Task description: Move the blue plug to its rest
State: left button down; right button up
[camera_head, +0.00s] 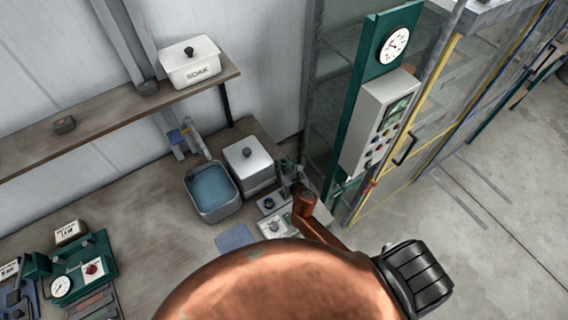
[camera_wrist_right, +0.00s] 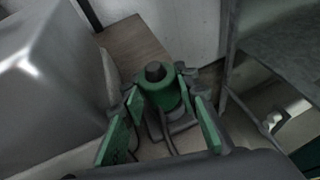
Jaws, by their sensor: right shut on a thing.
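My right gripper (camera_head: 290,177) is at the back right of the bench, beside the lidded metal box, small and partly hidden by my copper arm. In the right wrist view my right gripper (camera_wrist_right: 163,108) has green-padded fingers either side of a green cylindrical piece (camera_wrist_right: 158,92) with a dark top, and is shut on it. No blue shows on that piece, so I cannot tell whether it is the blue plug. My left gripper is not in view.
The lidded metal box (camera_head: 248,160) and a basin of blue liquid (camera_head: 211,189) stand left of the gripper. A grey control panel (camera_head: 376,122) on a green post and a glazed yellow-edged enclosure (camera_head: 445,85) are to the right. A shelf (camera_head: 105,118) crosses above the bench.

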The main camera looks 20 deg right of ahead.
jog(key=shift+f, duration=0.15)
jog(key=o, duration=1.2)
jog(key=shift+o, duration=0.2)
